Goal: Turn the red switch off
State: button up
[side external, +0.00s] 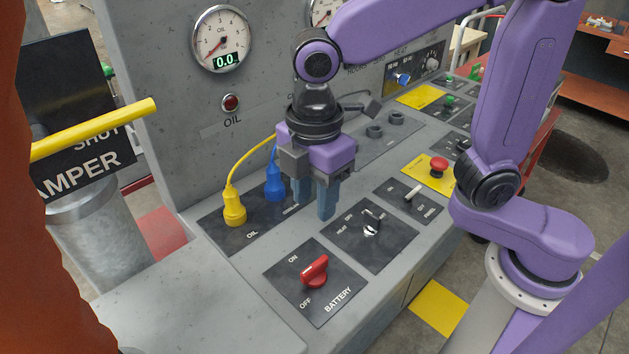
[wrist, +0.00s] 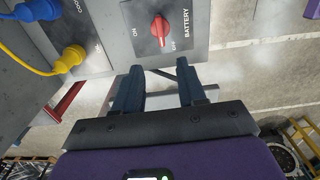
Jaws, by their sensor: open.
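The red switch (side external: 314,271) is a rotary knob on the dark BATTERY plate (side external: 337,306), with ON and OFF printed on its left side. I cannot tell for sure which label the knob points to. In the wrist view the red switch (wrist: 160,29) shows at the top, ahead of the fingertips and roughly centred between them. My gripper (side external: 314,198) is open and empty, pointing down above the panel, behind the red switch and clear of it. Its two blue fingers (wrist: 159,82) are apart in the wrist view, with nothing between them.
A yellow plug (side external: 235,208) and a blue plug (side external: 274,184) with cables stand left of my gripper. A silver switch (side external: 371,226) sits right of the red switch, and a red push button (side external: 438,167) farther right. The console in front of the BATTERY plate is bare.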

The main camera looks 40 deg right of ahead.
jog(key=shift+r, duration=0.95)
jog(key=s+d+f+m, duration=0.2)
jog(key=s+d, duration=0.4)
jog(key=d, duration=0.3)
jog(key=s+d+f+m, duration=0.3)
jog(key=s+d, duration=0.3)
jog(key=d, duration=0.3)
jog(key=shift+s+d+f+m, duration=0.3)
jog(key=shift+s+d+f, duration=0.05)
jog(key=shift+f, duration=0.25)
